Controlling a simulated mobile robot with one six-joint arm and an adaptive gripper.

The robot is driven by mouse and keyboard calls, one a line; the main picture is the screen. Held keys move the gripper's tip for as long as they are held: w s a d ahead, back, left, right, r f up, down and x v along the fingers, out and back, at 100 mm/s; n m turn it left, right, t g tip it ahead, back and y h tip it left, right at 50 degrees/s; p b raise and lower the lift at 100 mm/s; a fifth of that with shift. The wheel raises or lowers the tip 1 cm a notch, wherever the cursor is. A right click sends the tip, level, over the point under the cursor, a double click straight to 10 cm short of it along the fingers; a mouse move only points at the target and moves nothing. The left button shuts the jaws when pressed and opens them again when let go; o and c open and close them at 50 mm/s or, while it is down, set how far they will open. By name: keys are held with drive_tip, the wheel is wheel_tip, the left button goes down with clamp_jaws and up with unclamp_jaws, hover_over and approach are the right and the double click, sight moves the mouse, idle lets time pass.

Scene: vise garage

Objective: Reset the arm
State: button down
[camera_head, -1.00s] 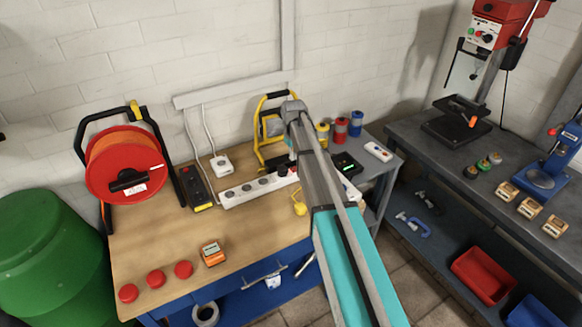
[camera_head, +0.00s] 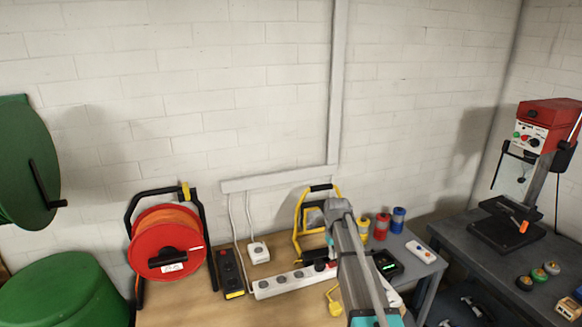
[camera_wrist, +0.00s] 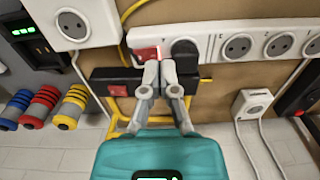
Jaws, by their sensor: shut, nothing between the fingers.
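My gripper (camera_wrist: 163,75) is shut and empty in the wrist view, its fingertips together in front of the red switch end of a white power strip (camera_wrist: 225,46). I cannot tell whether the tips touch it. A black plug (camera_wrist: 184,50) sits in the strip's socket nearest the red switch (camera_wrist: 146,53). In the head view the power strip (camera_head: 283,284) lies on the wooden bench, and my arm reaches over its right end. My own arm hides the fingers there.
A yellow work lamp (camera_head: 300,228) stands right behind the strip. A red cable reel (camera_head: 165,243) and a black-yellow device (camera_head: 230,273) are to the left.

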drive_tip(key=s+a+m, duration=0.1)
drive_tip(key=s+m, duration=0.2)
drive_tip(key=s, duration=2.2)
drive_tip(key=shift+s+a, duration=0.2)
